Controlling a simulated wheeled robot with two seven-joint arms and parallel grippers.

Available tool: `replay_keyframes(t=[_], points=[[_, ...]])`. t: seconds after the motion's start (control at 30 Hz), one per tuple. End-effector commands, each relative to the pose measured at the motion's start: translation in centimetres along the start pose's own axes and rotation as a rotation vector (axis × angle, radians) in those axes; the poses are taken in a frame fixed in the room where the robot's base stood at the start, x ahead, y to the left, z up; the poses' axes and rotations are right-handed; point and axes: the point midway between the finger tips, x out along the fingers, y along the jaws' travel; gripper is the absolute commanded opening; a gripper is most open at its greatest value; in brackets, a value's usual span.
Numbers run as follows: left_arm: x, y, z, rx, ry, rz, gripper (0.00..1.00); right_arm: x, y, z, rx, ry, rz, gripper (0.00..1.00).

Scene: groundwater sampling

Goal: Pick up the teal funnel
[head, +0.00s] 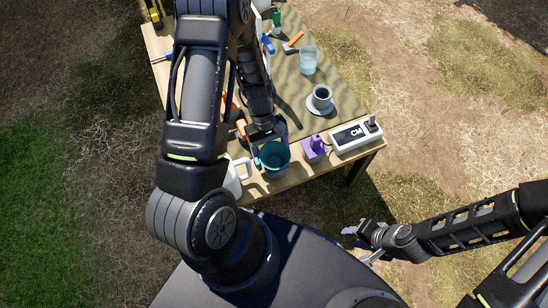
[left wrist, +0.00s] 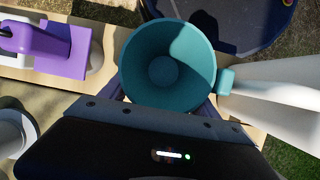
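The teal funnel (head: 274,158) is at the near edge of the table, its wide mouth facing up. It also shows in the left wrist view (left wrist: 165,62), with a small tab on its right side. My left gripper (head: 270,146) is right at the funnel. Its fingers are spread wide, one on each side of the funnel, and partly hidden under its rim in the left wrist view. I cannot tell whether they touch it. My right gripper (head: 362,243) is open and empty, off the table to the right.
On the table (head: 320,168), a white jug (head: 235,178) stands close left of the funnel. A purple object (head: 313,148) and a white meter (head: 351,136) are to its right. A cup on a saucer (head: 321,99) and a clear beaker (head: 308,61) stand farther back.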

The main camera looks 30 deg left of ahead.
Motion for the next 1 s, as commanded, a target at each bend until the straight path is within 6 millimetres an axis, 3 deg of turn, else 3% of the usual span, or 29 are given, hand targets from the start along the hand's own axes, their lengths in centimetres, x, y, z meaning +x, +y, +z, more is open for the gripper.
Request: replay_keyframes(t=[0.57, 0.83, 1.0], points=[[0.0, 0.0, 0.0, 0.0, 0.0, 0.0, 0.23, 0.0, 0.0, 0.0, 0.0, 0.0, 0.0, 0.36], [-0.1, 0.0, 0.1, 0.0, 0.0, 0.0, 0.21, -0.1, 0.0, 0.0, 0.0, 0.0, 0.0, 0.36], [-1.6, 0.1, 0.6, 0.001, 0.002, 0.002, 0.21, -0.5, -0.2, 0.0, 0.0, 0.0, 0.0, 0.36]])
